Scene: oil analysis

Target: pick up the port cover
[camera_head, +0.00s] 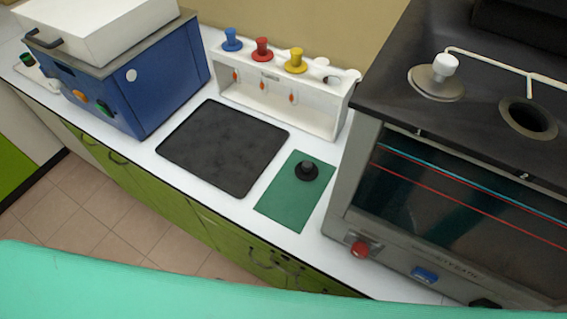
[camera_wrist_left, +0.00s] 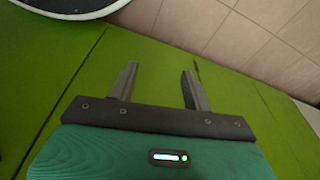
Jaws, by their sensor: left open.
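The port cover looks to be the black round disc with a knob (camera_head: 307,170), lying on a green mat (camera_head: 283,207) on the white counter in the head view. The open round port (camera_head: 528,118) is in the dark top of the machine at the right. My left gripper (camera_wrist_left: 159,80) shows only in the left wrist view; its two fingers are apart with nothing between them. It is in front of green cabinet fronts, away from the cover. My right gripper is in neither view.
A black mat (camera_head: 223,147) lies left of the green one. A white rack (camera_head: 281,95) with blue, red and yellow knobs stands behind. A blue box-shaped device (camera_head: 160,90) stands left. The grey machine (camera_head: 352,170) bounds the right. A white-knobbed metal lid (camera_head: 438,80) sits on it.

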